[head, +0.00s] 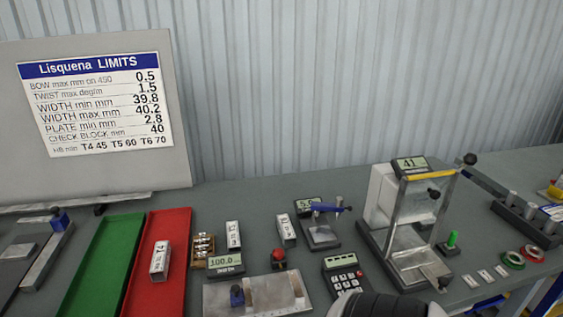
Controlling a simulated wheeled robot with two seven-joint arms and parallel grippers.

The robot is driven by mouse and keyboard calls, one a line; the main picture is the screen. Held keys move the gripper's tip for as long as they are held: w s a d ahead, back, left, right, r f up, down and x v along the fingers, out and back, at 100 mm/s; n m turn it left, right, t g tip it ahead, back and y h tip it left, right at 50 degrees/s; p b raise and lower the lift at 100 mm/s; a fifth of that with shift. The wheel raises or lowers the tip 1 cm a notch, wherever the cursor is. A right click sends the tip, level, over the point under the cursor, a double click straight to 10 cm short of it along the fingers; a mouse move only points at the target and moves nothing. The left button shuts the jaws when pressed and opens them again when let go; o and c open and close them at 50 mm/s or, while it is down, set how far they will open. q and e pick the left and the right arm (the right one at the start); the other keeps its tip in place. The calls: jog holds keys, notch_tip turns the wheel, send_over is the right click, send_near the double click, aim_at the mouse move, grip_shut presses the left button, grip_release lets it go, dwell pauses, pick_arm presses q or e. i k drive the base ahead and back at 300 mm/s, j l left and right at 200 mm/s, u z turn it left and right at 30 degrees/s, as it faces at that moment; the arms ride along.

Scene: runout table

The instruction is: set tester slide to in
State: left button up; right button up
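The tester (378,236) stands on the right half of the table. It has a white block at the back, a metal frame with a yellow top bar, a display (410,164) reading 41 and a lever with a black ball knob (470,159). A metal plate, which looks like the slide (412,262), lies low at the front of the frame, its near end toward the table's front. I cannot tell its exact setting. A dark rounded part, probably of my arm, shows at the bottom edge below the tester. No fingertips of either gripper are in view.
A keypad device (344,275) stands left of the tester, and a green button (453,240) right of it. Red and green tape rolls (513,260) and a dark rack (524,222) lie farther right. Red (143,283) and green (98,270) trays are at left.

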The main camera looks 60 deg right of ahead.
aim_at(420, 256)
jog(key=z, duration=3)
